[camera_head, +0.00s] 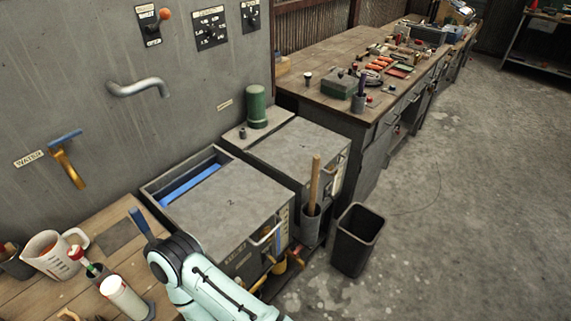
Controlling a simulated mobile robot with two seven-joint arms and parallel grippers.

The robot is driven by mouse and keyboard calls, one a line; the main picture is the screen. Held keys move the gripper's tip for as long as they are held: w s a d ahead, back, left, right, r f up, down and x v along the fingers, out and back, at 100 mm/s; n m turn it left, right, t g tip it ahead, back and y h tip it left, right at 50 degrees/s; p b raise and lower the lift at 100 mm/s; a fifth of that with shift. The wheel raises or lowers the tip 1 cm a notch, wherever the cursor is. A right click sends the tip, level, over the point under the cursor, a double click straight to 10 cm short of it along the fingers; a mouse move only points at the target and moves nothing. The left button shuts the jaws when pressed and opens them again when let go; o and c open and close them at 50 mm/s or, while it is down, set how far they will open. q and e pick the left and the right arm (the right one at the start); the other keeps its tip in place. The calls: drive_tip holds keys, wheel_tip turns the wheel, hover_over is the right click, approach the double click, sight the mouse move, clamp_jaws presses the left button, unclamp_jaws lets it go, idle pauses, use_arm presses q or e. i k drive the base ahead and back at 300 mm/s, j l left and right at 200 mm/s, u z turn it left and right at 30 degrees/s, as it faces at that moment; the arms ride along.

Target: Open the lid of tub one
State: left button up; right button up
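Two grey tubs stand side by side against the wall. The nearer tub (150,191) has a flat grey lid (225,205) with a small mark that looks like a 2. A gap behind this lid shows a blue strip (190,183) inside. The farther tub has a grey lid (300,148) with a small mark too faint to read for sure; it looks shut. One pale arm of mine rises from the bottom edge in front of the nearer tub.
A pot with a wooden handle (314,182) and a black bin (358,240) stand in front. A jug (48,254) and a white cylinder (122,297) are on the left bench. The floor at right is clear.

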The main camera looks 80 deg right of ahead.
sight(290, 149)
drive_tip(key=k+l+z, duration=0.15)
drive_tip(key=z, duration=2.65)
drive_tip(key=j+z, duration=0.2)
drive_tip(key=z, duration=0.15)
drive_tip(key=i+l, duration=0.55)
drive_tip(key=l, duration=0.2)
drive_tip(key=i+l+u, duration=0.5)
drive_tip(key=l, duration=0.4)
drive_tip(key=i, duration=0.05)
